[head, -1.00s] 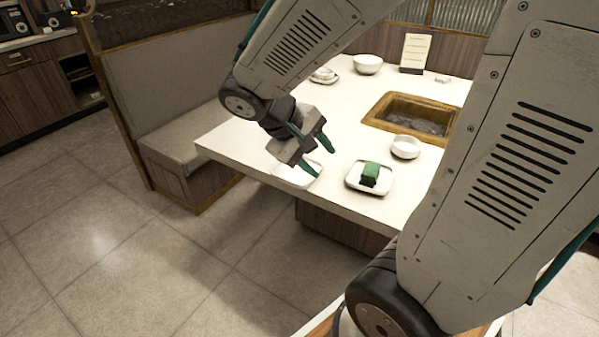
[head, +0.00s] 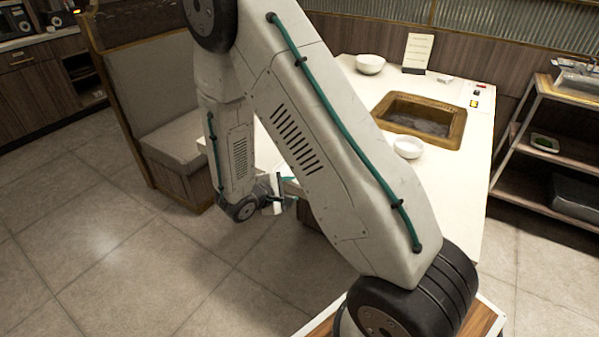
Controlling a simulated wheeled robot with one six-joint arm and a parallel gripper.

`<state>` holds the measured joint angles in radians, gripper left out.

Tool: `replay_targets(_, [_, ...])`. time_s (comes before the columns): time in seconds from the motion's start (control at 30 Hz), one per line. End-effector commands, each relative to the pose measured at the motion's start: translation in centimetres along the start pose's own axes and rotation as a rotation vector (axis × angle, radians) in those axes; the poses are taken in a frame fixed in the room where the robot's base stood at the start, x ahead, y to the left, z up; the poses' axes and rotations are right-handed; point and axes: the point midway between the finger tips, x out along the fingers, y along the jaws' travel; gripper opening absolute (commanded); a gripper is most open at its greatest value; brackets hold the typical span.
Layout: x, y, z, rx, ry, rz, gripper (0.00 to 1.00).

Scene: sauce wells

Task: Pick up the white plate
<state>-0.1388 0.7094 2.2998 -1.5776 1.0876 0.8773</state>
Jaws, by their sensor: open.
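My gripper (head: 287,199) is small in the head view, low beside the table's near left edge, partly covered by my arm. Its jaws are open, and I see nothing held between them. The white plate does not show clearly now; my arm covers the near left part of the table (head: 465,180) where plates stood earlier. I cannot tell how far the gripper is from it.
A white bowl (head: 408,147) stands by the wood-framed sunken basin (head: 452,131). Another white bowl (head: 370,64) and a menu card (head: 417,53) are at the back. A shelf rack (head: 508,150) stands right; a padded bench (head: 150,85) stands left.

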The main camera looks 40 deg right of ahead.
Motion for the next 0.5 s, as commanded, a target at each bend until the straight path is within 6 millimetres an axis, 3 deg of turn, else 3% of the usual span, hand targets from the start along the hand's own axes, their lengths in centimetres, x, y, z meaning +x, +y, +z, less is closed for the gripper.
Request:
replay_targets(0.3, [4.5,-0.3,0.1,0.001,-0.005,-0.003,0.45])
replay_targets(0.5, [5.9,-0.2,0.0,0.001,-0.002,-0.002,0.45])
